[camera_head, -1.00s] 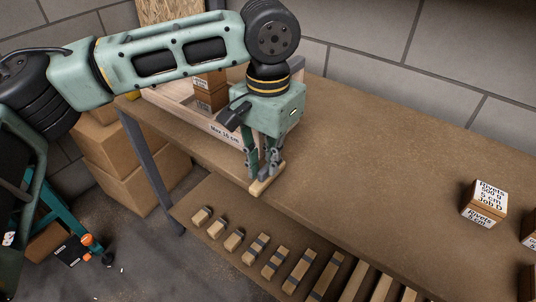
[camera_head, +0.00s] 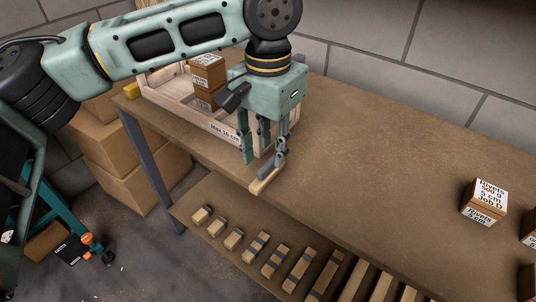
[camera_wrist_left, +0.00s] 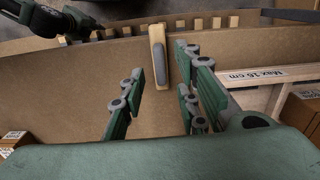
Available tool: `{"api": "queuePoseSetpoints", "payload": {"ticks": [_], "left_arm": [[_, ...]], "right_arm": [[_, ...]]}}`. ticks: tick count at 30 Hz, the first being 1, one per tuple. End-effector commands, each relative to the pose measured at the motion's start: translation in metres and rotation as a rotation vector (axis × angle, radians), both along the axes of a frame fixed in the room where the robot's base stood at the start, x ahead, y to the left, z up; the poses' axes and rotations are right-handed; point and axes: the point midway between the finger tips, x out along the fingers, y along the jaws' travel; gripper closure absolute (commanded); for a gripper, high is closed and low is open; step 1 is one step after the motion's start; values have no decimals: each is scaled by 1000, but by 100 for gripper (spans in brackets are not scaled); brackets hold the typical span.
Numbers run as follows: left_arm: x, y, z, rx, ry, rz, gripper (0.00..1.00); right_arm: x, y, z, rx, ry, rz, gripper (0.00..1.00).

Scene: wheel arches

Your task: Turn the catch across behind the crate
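The catch (camera_head: 266,181) is a short tan wooden bar with a grey strip on top, at the table's front edge near the crate's corner. It lies slantwise in the head view and also shows in the left wrist view (camera_wrist_left: 157,52). My left gripper (camera_head: 263,158) is open just above it, its fingers apart with the catch beyond the gap between the fingertips (camera_wrist_left: 160,72). The wooden crate (camera_head: 222,130), labelled "Max 16 cm", stands on the table to the left, holding stacked boxes. A dark green arm part, probably my right one, shows at the wrist view's top left; its fingers are unclear.
The table (camera_head: 370,165) is clear in the middle. A "Rivets" box (camera_head: 484,202) stands at the right. Several wooden blocks (camera_head: 275,262) lie in a row on the lower shelf. Cardboard boxes (camera_head: 125,165) stand on the floor at left.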

Motion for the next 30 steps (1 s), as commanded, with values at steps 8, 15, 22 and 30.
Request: {"api": "queuePoseSetpoints", "payload": {"ticks": [8, 15, 22, 30], "left_arm": [[0, -1, 61, -2, -1, 1, 70], [0, 0, 88, -1, 1, 0, 70], [0, 0, 92, 1, 2, 0, 70], [0, 0, 92, 0, 1, 0, 70]], "right_arm": [[0, 0, 0, 0, 1, 0, 100], [-1, 0, 0, 0, 1, 1, 100], [-1, 0, 0, -1, 2, 1, 100], [-1, 0, 0, 0, 2, 0, 100]]}}
